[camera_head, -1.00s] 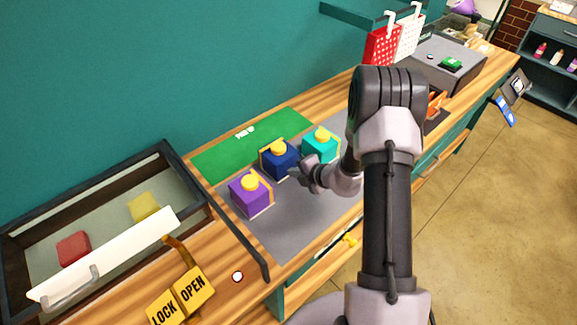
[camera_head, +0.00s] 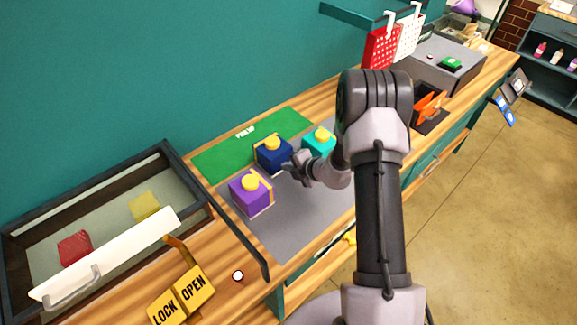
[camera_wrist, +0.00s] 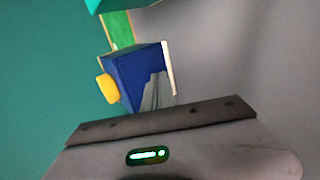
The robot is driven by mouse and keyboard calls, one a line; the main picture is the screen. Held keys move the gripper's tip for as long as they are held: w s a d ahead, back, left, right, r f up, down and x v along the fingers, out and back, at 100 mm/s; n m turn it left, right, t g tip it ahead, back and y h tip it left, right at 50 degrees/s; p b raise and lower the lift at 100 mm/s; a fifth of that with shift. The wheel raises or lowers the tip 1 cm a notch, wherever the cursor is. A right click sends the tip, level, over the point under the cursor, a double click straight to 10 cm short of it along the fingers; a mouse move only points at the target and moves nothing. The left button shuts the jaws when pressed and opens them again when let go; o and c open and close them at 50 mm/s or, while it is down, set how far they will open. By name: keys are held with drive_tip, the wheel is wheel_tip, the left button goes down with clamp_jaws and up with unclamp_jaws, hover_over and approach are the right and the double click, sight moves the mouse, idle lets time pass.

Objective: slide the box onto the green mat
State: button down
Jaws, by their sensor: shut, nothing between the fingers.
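The green mat (camera_head: 225,158) lies along the wall at the back of the counter. A dark blue box (camera_head: 272,157) with a yellow knob sits at the mat's front edge. A purple box (camera_head: 250,193) stands front left on the grey surface, and a teal box (camera_head: 318,143) stands to the right, partly behind my arm. Each has a yellow knob. My gripper (camera_head: 293,168) is shut and empty, close against the blue box's near right side; I cannot tell if they touch. The blue box (camera_wrist: 135,78) also shows in the wrist view, just beyond my gripper.
A glass-topped case (camera_head: 110,220) with a white handled bar stands at the left. Yellow LOCK and OPEN blocks (camera_head: 193,288) are at the front edge. The grey surface (camera_head: 290,215) in front of the boxes is clear. A grey unit (camera_head: 440,65) stands at the far right.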

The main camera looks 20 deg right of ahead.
sight(282, 161)
drive_tip(key=shift+w+a, duration=0.3)
drive_tip(key=shift+w, duration=0.45)
drive_tip(key=shift+w+a, duration=0.25)
drive_tip(key=shift+w, duration=0.5)
drive_tip(key=shift+w+a+p, duration=0.15)
drive_tip(key=shift+w+a, duration=0.1)
drive_tip(key=shift+w, duration=0.35)
drive_tip(key=shift+w+a+p, duration=0.15)
drive_tip(key=shift+w+a, duration=0.05)
drive_tip(key=shift+w, duration=0.45)
drive_tip(key=shift+w+a+p, duration=0.15)
drive_tip(key=shift+w+a, duration=0.1)
drive_tip(key=shift+w, duration=0.35)
drive_tip(key=shift+w+a, duration=0.25)
drive_tip(key=shift+w, duration=0.4)
drive_tip(key=shift+w+a, duration=0.2)
drive_tip(key=shift+w, duration=0.4)
drive_tip(key=shift+w+a, duration=0.25)
drive_tip(key=shift+w, duration=0.4)
